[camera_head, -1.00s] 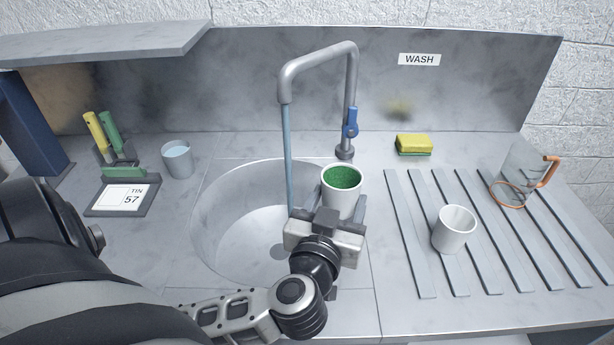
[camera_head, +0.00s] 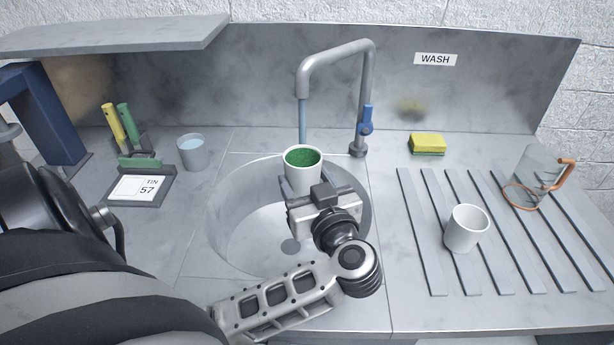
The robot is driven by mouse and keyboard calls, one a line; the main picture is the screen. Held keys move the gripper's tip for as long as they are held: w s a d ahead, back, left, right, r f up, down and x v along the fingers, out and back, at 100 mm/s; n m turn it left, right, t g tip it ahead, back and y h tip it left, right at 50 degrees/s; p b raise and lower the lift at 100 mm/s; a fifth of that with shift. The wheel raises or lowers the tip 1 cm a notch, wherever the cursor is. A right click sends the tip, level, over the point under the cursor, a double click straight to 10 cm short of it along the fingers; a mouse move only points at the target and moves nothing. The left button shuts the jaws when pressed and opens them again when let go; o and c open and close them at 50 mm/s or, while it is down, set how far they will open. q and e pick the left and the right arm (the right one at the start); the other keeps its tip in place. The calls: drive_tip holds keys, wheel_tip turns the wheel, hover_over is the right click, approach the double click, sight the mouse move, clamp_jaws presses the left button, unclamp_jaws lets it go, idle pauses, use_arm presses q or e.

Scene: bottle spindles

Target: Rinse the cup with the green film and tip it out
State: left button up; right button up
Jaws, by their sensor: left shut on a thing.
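The white cup with the green film (camera_head: 304,182) is upright over the round steel sink (camera_head: 236,226). Green shows across its inside. My left gripper (camera_head: 305,190) is shut on this cup, with its fingers on either side. The tap (camera_head: 366,90) is running. Its thin stream of water (camera_head: 302,120) comes down from the spout to the cup's mouth; the rim hides whether it falls inside or just behind. My right gripper is not in view.
A second white cup (camera_head: 466,228) stands on the ribbed draining board at right, near a clear jug with a copper handle (camera_head: 535,178). A yellow-green sponge (camera_head: 428,143) lies behind. A cup of water (camera_head: 193,153) and a brush holder with a card (camera_head: 140,187) stand left of the sink.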

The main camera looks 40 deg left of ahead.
sight(307, 165)
use_arm(q)
drive_tip(key=shift+w+a+f+b, duration=0.15)
drive_tip(key=shift+w+a+b, duration=0.65)
drive_tip(key=shift+w+a+r+p, duration=0.15)
drive_tip(key=shift+w+a+p, duration=0.15)
drive_tip(key=shift+w+a, duration=0.25)
drive_tip(key=shift+w+a+r+p, duration=0.15)
drive_tip(key=shift+w+a+p, duration=0.15)
drive_tip(key=shift+w+a, duration=0.2)
drive_tip(key=w+a, duration=0.1)
drive_tip(key=w+a+p, duration=0.1)
drive_tip(key=shift+w+a+f, duration=0.1)
drive_tip(key=shift+w+a, duration=0.1)
drive_tip(key=shift+w, duration=0.15)
drive_tip(key=shift+w+a, duration=0.4)
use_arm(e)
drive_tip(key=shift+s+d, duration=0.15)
